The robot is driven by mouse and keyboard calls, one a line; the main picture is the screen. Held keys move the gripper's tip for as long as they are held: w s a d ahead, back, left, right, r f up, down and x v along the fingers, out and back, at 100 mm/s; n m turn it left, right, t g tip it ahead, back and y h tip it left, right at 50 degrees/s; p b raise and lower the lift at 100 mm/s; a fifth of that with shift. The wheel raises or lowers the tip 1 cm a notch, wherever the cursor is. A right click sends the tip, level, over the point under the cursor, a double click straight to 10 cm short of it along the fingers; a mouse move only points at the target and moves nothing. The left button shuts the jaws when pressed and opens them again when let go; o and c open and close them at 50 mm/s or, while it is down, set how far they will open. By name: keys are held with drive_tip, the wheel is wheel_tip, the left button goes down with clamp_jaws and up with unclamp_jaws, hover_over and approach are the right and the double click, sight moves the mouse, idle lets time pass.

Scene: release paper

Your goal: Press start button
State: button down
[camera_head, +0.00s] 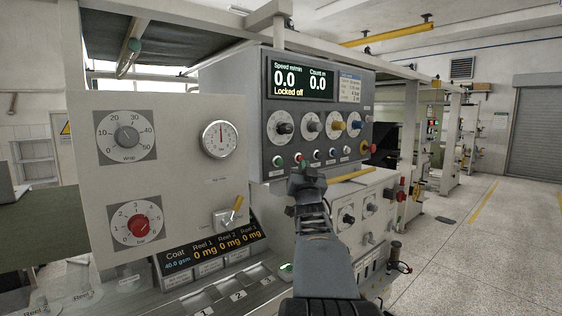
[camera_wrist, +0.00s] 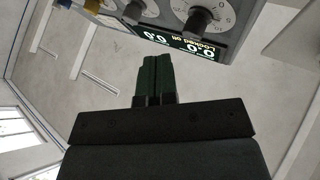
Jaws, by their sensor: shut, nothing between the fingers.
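A grey control panel (camera_head: 330,92) shows a row of small buttons under its dials; a green button (camera_head: 277,161) is at the row's left end. The button labels are too small to read, so I cannot tell for certain which is the start button. My gripper (camera_head: 303,170) is just below the row, right of the green button, and partly covers the panel's lower edge. Its dark green fingers also show in the wrist view (camera_wrist: 154,62), closed together and empty. I cannot tell whether they touch the panel. The panel display (camera_head: 297,76) reads 0.0, 0.0 and "Locked off".
A red knob (camera_head: 372,148) sticks out at the panel's right. A yellow bar (camera_head: 350,174) lies below. A cream panel with a red-knobbed dial (camera_head: 142,225) stands at left. Open floor (camera_head: 490,240) is right.

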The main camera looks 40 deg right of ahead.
sight(279, 162)
drive_tip(key=w+p, duration=0.2)
drive_tip(key=w, duration=0.5)
drive_tip(key=shift+d, duration=0.2)
idle(2.0)
drive_tip(key=shift+w, duration=0.4)
drive_tip(key=shift+w+d, duration=0.1)
drive_tip(key=shift+w, duration=0.35)
idle(0.7)
drive_tip(key=shift+s+b, duration=0.2)
drive_tip(key=shift+b, duration=0.35)
drive_tip(key=shift+s+b, duration=0.65)
